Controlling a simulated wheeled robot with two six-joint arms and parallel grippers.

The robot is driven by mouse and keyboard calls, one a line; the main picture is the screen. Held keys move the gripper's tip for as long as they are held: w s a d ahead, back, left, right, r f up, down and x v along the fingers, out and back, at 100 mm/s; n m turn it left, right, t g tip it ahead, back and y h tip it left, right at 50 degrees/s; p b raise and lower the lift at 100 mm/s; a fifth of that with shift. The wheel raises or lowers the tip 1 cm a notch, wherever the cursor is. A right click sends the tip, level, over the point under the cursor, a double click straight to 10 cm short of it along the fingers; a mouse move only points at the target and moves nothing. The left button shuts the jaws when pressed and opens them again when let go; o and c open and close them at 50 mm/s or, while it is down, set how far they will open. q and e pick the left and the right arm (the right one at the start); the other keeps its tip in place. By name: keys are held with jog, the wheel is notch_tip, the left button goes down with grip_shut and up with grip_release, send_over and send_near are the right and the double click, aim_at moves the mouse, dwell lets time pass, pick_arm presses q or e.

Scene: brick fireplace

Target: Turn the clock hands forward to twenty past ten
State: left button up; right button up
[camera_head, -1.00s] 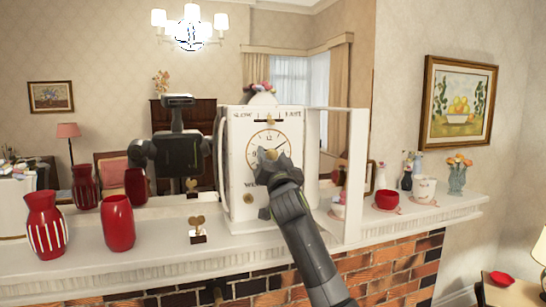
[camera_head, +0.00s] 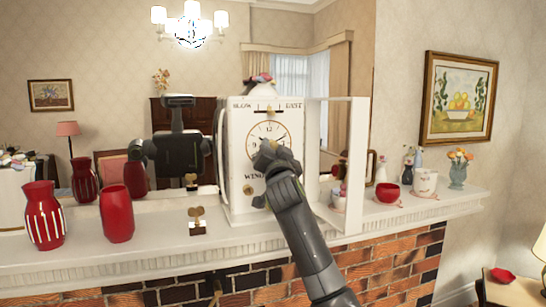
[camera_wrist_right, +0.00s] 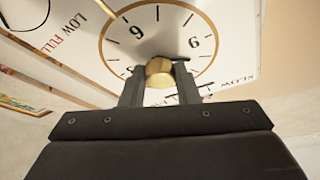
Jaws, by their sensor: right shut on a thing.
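The white clock (camera_head: 235,185) stands on the mantel, its glazed door (camera_head: 356,165) swung open to the right. Its round dial (camera_head: 256,140) faces me. My right gripper (camera_head: 270,150) is in front of the dial centre and hides its lower middle. In the right wrist view the gripper (camera_wrist_right: 160,75) is shut on a brass knob (camera_wrist_right: 159,68) at the dial centre. A dark hand shows beside the knob, but most of the hands are hidden, so I cannot read the time. My left gripper is not in view.
Red vases (camera_head: 117,214) stand at the left of the mantel. A brass key on a small block (camera_head: 197,220) stands left of the clock. A red bowl (camera_head: 387,194) and a white cup (camera_head: 424,184) stand right of the door. A mirror is behind.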

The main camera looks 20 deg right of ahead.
jog(key=shift+a+m+g+h+b, duration=0.1)
jog(key=shift+m+g+h+b, duration=0.4)
jog(key=shift+m+b, duration=0.7)
jog(key=shift+m+g+h+b, duration=0.3)
jog(key=shift+m+h+b, duration=0.4)
jog(key=shift+m, duration=0.9)
jog(key=o, duration=1)
jog(key=shift+c, duration=0.2)
jog(key=b+v, duration=0.6)
jog(key=v, duration=1.1)
jog(key=shift+s, duration=0.15)
